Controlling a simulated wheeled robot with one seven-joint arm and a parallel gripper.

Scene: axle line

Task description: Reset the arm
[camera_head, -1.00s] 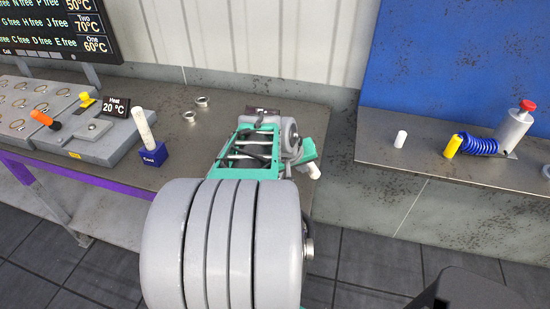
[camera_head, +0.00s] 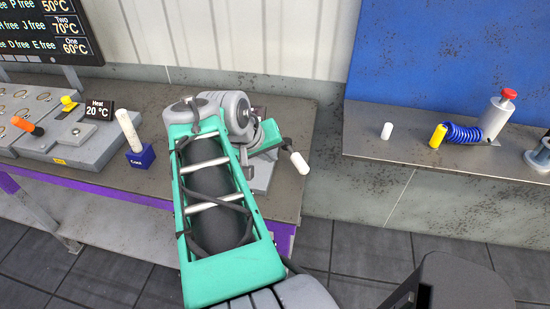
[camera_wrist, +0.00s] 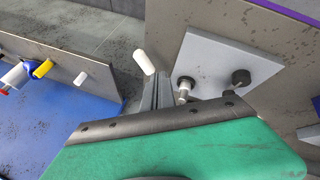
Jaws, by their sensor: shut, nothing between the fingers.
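My arm reaches over the bench (camera_head: 75,88) in the head view, its green link in the foreground. My gripper (camera_head: 287,143) is small there, at the bench's right end beside a white cylindrical handle (camera_head: 299,163). In the wrist view my gripper (camera_wrist: 157,92) shows its grey fingers together behind my green housing, with nothing held. The white handle (camera_wrist: 143,62) appears just beyond the fingertips. I cannot tell whether they touch. A pale plate (camera_wrist: 225,58) with dark knobs lies beside the fingers.
Left on the bench are a control panel (camera_head: 75,140) with levers and a blue block (camera_head: 140,157) with a white handle. The right shelf (camera_head: 370,150) bears a white peg (camera_head: 386,131), a yellow-ended blue coil (camera_head: 462,133) and a red-topped cylinder (camera_head: 495,118). Floor shows between bench and shelf.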

